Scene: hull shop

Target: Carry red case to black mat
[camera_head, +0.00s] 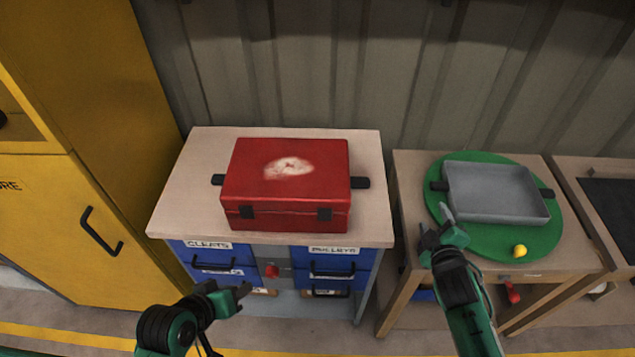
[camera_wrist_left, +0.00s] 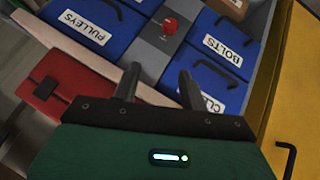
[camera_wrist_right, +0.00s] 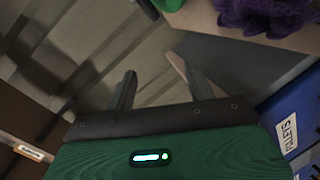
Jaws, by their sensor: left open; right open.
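The red case (camera_head: 285,185), with a pale worn patch on its lid, dark side handles and two dark front latches, sits closed on the pale top of a drawer cabinet. It also shows in the left wrist view (camera_wrist_left: 65,85). A black mat (camera_head: 612,205) lies on a table at the far right, cut off by the picture edge. My left gripper (camera_head: 240,292) is open and empty, in front of the cabinet's drawers, below the case. My right gripper (camera_head: 436,222) is open and empty, right of the case, near the grey tray's front left corner.
The cabinet top (camera_head: 205,165) has bare room around the case. A middle table holds a green round mat (camera_head: 480,240) with a grey tray (camera_head: 495,190) and a yellow ball (camera_head: 519,250). A yellow locker (camera_head: 70,200) stands left. A purple shaggy thing (camera_wrist_right: 265,15) shows in the right wrist view.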

